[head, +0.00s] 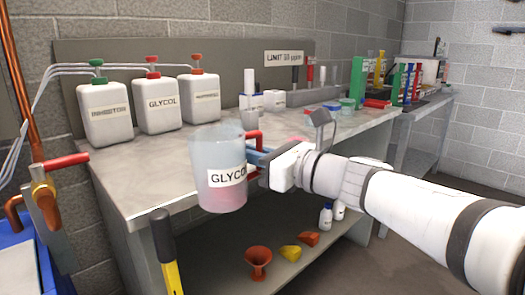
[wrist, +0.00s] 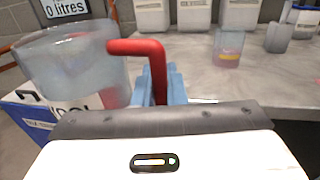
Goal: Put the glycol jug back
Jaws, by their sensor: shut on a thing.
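The glycol jug (head: 219,160) is a clear pitcher with a white GLYCOL label, a red handle and pink liquid in its bottom. It hangs about upright at the bench's front edge in the head view. My gripper (head: 257,160) is shut on its red handle, with blue fingers. In the wrist view the jug (wrist: 75,65) is at the left, and the fingers (wrist: 158,88) close around the handle (wrist: 136,48). The white GLYCOL container (head: 157,104) with a red cap stands at the back of the bench. The jug's base is hidden in the wrist view.
The bench (head: 150,180) has free top between the jug and the white containers, among them INHIBITOR (head: 104,112). Funnels (head: 258,262) lie on the lower shelf. A yellow-black handle (head: 167,250) rises in front.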

